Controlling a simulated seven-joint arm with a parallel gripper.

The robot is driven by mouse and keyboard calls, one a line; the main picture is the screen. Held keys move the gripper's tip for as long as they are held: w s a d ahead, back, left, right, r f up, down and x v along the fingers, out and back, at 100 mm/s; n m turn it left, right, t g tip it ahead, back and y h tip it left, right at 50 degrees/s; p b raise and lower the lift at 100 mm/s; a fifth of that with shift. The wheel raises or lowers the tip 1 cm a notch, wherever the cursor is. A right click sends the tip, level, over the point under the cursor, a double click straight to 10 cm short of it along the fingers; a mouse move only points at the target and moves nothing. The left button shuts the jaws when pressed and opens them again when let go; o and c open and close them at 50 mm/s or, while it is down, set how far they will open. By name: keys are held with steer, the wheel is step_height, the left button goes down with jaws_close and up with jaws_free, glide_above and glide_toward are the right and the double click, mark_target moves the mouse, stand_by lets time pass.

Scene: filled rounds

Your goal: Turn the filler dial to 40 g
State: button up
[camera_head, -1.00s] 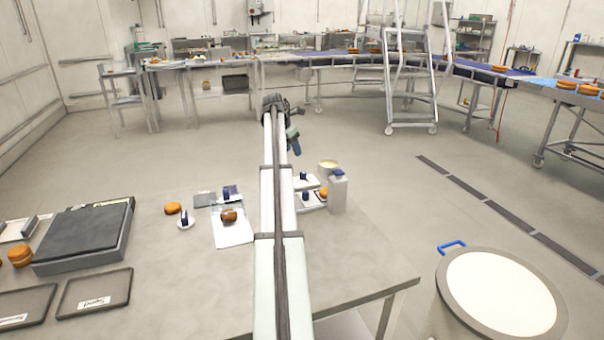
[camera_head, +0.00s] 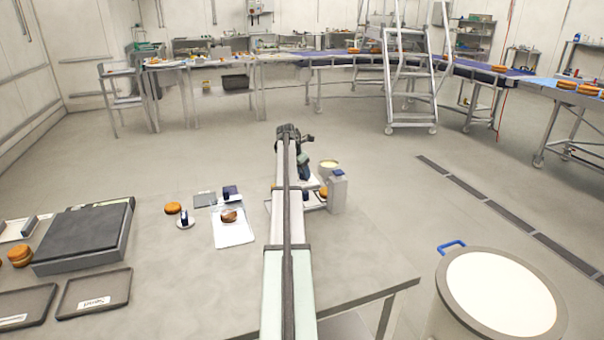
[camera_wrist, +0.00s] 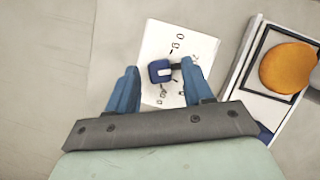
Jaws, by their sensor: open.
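The filler dial (camera_wrist: 160,71) is a blue knob on a white panel (camera_wrist: 205,42) with printed marks, seen in the wrist view. A dark pointer sticks out from the knob to the right. The marks are too small to read surely, so I cannot tell the set value. My gripper (camera_wrist: 159,65) is open, its blue fingers either side of the knob in the picture. I see no contact, and the height above the panel is unclear. In the head view my gripper (camera_head: 304,172) is over the filler area, and my arm hides the dial.
A white block with a blue top (camera_head: 338,192) and a cream-filled pot (camera_head: 328,165) stand close right of my gripper. In the wrist view an orange round (camera_wrist: 287,67) lies on a white, dark-outlined plate. A white sheet (camera_head: 233,235) with a brown round lies left.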

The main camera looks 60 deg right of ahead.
steer(key=shift+d+f, duration=0.15)
steer(key=shift+f, duration=0.2)
jaws_close()
stand_by(0.4)
